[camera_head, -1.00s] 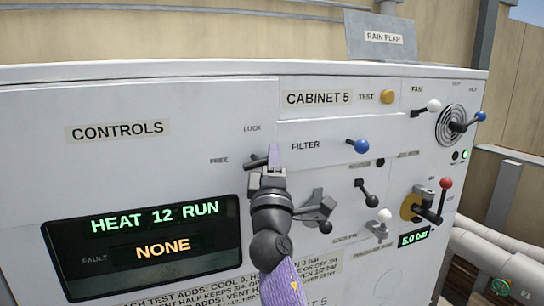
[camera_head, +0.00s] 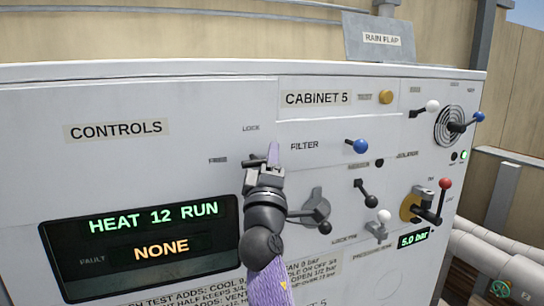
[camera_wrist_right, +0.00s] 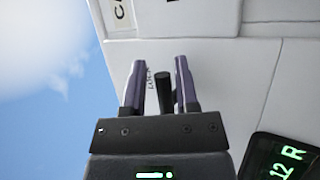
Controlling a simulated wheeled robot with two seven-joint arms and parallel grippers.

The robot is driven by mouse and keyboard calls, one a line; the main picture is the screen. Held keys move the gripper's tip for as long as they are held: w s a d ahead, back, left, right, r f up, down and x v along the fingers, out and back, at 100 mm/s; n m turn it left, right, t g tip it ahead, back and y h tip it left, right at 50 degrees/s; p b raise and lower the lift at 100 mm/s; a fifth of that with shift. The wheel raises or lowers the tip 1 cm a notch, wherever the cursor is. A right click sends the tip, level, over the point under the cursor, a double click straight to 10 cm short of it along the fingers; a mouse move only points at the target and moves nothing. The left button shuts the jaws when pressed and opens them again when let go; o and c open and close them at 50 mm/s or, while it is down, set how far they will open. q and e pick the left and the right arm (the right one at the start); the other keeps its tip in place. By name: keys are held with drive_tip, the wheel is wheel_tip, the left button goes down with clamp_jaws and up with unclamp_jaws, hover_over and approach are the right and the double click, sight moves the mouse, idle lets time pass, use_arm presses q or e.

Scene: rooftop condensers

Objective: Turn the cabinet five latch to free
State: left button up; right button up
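The cabinet five latch is a dark handle (camera_head: 250,162) on the white panel, beside the FREE and LOCK labels. Its knob end sticks out to the left, on the FREE side; the rest is hidden behind my gripper. My right gripper (camera_head: 271,158), with purple fingers, is at the latch. In the right wrist view the dark handle (camera_wrist_right: 166,92) stands between the two spread fingers (camera_wrist_right: 160,88), nearer the right one. A gap shows on the left, and contact on the right is unclear. My left gripper is not in view.
To the right are a blue-knobbed filter lever (camera_head: 357,146), a black-knobbed lever (camera_head: 366,192) and a grey rotary handle (camera_head: 316,210) close to my right wrist. A display (camera_head: 140,245) reads HEAT 12 RUN, fault NONE. The panel above the latch is clear.

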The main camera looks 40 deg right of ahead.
drive_tip(key=shift+o, duration=0.7)
drive_tip(key=shift+f, duration=0.15)
drive_tip(key=b+v, duration=0.3)
drive_tip(key=v, duration=0.6)
drive_tip(key=shift+s+a, duration=0.3)
drive_tip(key=shift+a, duration=0.05)
